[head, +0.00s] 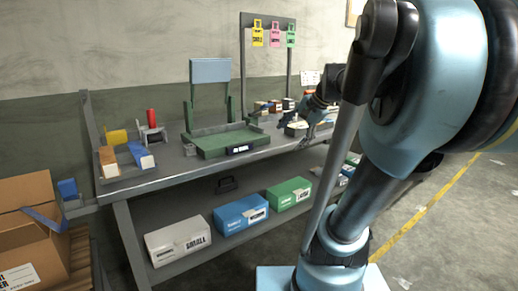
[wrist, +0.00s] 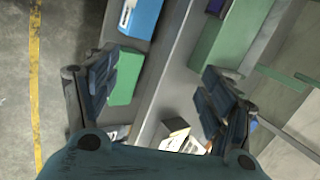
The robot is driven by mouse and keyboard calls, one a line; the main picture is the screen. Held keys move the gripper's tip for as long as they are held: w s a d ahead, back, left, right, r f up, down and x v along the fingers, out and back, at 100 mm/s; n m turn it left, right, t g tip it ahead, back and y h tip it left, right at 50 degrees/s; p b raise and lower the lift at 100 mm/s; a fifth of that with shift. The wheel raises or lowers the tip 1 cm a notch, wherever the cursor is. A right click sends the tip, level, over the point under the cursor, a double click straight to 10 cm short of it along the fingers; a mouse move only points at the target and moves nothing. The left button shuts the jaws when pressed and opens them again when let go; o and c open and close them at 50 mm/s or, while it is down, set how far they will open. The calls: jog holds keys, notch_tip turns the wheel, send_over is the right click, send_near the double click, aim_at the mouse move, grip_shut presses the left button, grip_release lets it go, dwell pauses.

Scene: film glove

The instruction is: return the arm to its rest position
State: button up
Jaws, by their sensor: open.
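My arm rises large at the right of the head view and bends back down toward the bench. My gripper (head: 310,122) hangs over the right part of the grey workbench (head: 165,175), beside some small boxes. In the wrist view my gripper (wrist: 158,95) has its two dark blue fingers spread wide apart. Nothing is held between them. The bench edge and a small white-and-black box (wrist: 176,132) show below and between the fingers.
A green tray (head: 225,140) stands mid-bench. White (head: 178,242), blue (head: 241,214) and green (head: 289,194) boxes stand on the lower shelf. A cardboard box (head: 30,225) is at the left. Open floor with a yellow line (head: 420,215) lies at the right.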

jog(key=s+d+f+n+g+h, duration=0.1)
jog(key=s+d+f+n+h, duration=0.1)
jog(key=s+f, duration=0.6)
jog(key=s+d+f+n+g+h, duration=0.1)
jog(key=s+d+f+n+h, duration=0.2)
jog(key=f, duration=1)
jog(key=s+d+n, duration=0.2)
jog(key=s+n, duration=0.2)
jog(key=s, duration=0.1)
jog(key=shift+s+f+h, duration=0.15)
jog(key=shift+s+h, duration=0.15)
jog(key=shift+s, duration=0.1)
jog(key=shift+w, duration=0.1)
jog(key=shift+w+f, duration=0.2)
jog(key=shift+w, duration=0.15)
